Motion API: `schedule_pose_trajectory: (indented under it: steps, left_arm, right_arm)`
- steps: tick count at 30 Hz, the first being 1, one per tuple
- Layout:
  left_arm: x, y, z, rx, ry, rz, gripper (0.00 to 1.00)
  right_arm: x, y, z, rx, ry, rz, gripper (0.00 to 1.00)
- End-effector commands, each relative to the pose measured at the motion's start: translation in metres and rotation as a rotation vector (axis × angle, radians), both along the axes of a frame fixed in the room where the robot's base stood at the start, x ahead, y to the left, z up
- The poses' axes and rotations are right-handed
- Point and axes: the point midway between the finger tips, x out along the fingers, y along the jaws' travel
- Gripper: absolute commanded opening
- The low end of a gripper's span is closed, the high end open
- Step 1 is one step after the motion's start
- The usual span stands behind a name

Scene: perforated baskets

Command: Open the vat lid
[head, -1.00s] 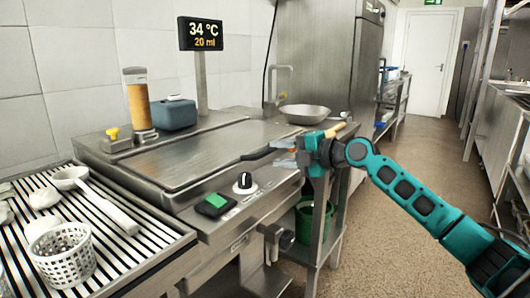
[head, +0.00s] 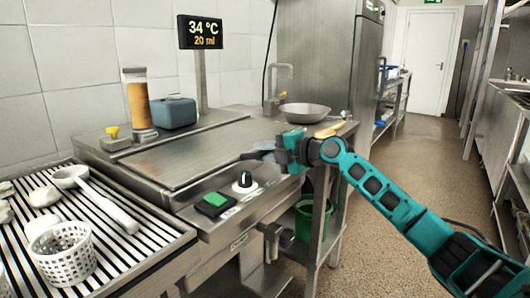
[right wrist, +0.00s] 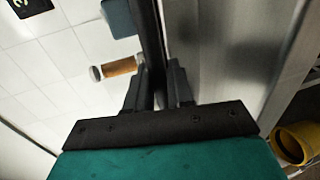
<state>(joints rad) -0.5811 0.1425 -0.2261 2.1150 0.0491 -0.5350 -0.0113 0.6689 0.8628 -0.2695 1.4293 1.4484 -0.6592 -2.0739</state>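The vat lid (head: 190,155) is a large flat steel panel on top of the counter unit, lying level and closed. Its dark handle (head: 262,146) sticks out at the right edge, partly hidden by my right gripper. My right gripper (head: 272,149) is at this handle, its arm coming in from the right. In the right wrist view the dark handle (right wrist: 148,25) runs down between the two dark fingers (right wrist: 160,80). The fingers stand apart, one on each side of it; firm contact does not show. My left gripper is not in view.
A steel pan (head: 305,113) stands behind the gripper. A slotted rack (head: 110,250) with a white basket (head: 62,262) is at the left. A green bucket (head: 303,222) is below.

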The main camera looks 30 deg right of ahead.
Motion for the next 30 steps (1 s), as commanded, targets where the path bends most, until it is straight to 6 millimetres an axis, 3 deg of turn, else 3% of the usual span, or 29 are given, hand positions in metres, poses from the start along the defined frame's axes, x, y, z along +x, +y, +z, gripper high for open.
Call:
schedule_pose_trajectory:
  steps: [5,18,30]
  left_arm:
    - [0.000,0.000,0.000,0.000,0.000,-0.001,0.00]
    - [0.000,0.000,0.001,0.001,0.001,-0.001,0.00]
    - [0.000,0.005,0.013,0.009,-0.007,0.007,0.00]
  right_arm:
    - [0.000,0.000,0.000,0.000,0.001,0.000,0.00]
    - [0.000,0.000,0.000,-0.001,0.003,0.000,0.00]
    - [0.000,0.004,0.014,-0.012,0.028,-0.001,0.00]
